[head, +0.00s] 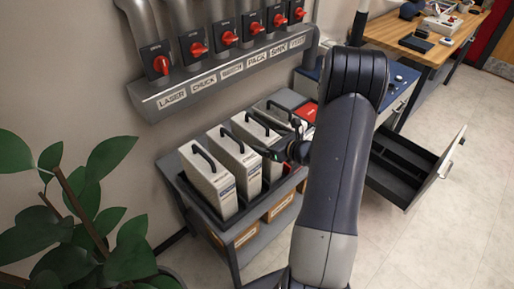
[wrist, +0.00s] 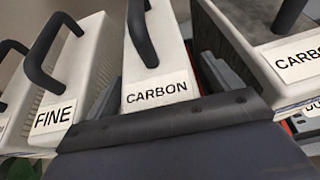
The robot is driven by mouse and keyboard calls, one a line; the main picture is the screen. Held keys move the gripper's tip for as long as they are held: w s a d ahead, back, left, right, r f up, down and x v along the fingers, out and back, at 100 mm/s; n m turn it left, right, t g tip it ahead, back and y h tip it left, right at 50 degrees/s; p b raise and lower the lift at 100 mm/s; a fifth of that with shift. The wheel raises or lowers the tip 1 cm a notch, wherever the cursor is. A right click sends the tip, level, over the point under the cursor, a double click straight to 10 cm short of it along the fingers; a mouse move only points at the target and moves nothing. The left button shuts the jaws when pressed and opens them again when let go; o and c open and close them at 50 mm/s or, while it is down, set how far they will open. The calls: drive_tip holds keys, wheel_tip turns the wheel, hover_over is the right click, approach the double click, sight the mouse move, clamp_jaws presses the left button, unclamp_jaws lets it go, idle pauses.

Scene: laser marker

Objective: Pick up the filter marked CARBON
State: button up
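The filter marked CARBON (wrist: 158,75) is a pale box with a black arched handle (wrist: 140,30), upright in the middle of the wrist view. Its label faces the camera. In the head view, my gripper (head: 281,139) is at the row of filters, over its right half, with dark fingertips that look spread apart. I see nothing held between them. A dark part of my gripper fills the bottom of the wrist view, below the label. My arm and gripper hide part of the row in the head view.
A filter marked FINE (wrist: 52,118) stands left of it. Another filter (wrist: 296,60) at right has a cut-off label starting CARBO. The filters stand on a grey cart (head: 217,232) beside a plant (head: 75,215). A drawer (head: 408,165) stands open at right.

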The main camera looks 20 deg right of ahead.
drive_tip(key=shift+r, duration=0.1)
clamp_jaws()
idle(0.7)
